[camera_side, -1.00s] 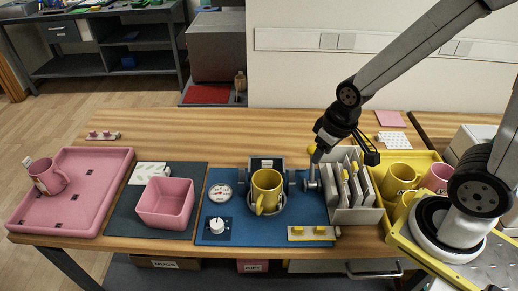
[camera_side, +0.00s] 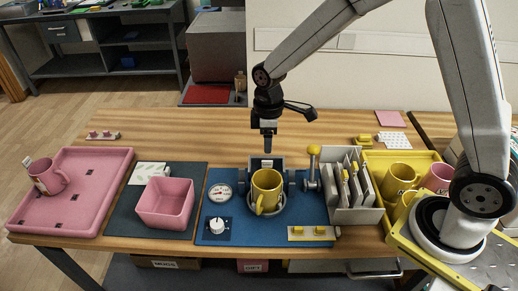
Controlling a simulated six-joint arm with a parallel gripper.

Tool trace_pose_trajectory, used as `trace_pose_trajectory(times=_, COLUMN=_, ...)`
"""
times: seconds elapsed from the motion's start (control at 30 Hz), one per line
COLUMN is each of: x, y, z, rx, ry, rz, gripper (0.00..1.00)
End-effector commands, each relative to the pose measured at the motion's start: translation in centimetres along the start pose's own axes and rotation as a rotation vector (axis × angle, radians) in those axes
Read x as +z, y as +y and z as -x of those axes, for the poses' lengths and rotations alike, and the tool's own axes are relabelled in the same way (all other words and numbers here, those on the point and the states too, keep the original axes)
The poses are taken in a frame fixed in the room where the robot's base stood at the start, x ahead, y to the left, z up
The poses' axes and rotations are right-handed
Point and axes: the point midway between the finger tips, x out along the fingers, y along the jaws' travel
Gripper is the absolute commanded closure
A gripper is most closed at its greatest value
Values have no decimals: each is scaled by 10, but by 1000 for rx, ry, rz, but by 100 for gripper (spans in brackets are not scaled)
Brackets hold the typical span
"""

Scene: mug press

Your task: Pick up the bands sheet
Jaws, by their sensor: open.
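A grey rack (camera_side: 352,208) stands right of the mug press and holds several upright sheets (camera_side: 362,184) with yellow tabs. Their prints are too small to read, so I cannot tell which is the bands sheet. My gripper (camera_side: 267,147) hangs above and behind the press, pointing down, empty and open. It is left of the rack and apart from everything. A yellow mug (camera_side: 267,188) sits in the mug press (camera_side: 250,206), and the press lever with a yellow knob (camera_side: 313,151) stands upright between the press and the rack.
A blue mat (camera_side: 305,210) carries a gauge (camera_side: 220,192) and a white dial (camera_side: 217,224). A pink box (camera_side: 165,203) and pink tray (camera_side: 98,205) are at left. A yellow tray (camera_side: 432,165) with mugs is right of the rack. The table behind is mostly clear.

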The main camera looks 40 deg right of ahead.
Motion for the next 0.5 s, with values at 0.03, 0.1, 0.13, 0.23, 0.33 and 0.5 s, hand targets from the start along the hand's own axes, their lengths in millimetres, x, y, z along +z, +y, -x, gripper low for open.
trace_pose_trajectory(times=0.03, x=0, y=0, z=0, rx=-1, ry=-1, rz=3, gripper=47)
trace_pose_trajectory(times=0.1, x=0, y=0, z=0, rx=0, ry=-1, rz=2, gripper=47)
trace_pose_trajectory(times=0.13, x=0, y=0, z=-1, rx=0, ry=-1, rz=2, gripper=47)
trace_pose_trajectory(times=0.23, x=0, y=0, z=-5, rx=0, ry=0, rz=1, gripper=47)
trace_pose_trajectory(times=0.33, x=0, y=0, z=-14, rx=-2, ry=-2, rz=0, gripper=47)
trace_pose_trajectory(times=0.5, x=0, y=0, z=-25, rx=-1, ry=-1, rz=0, gripper=47)
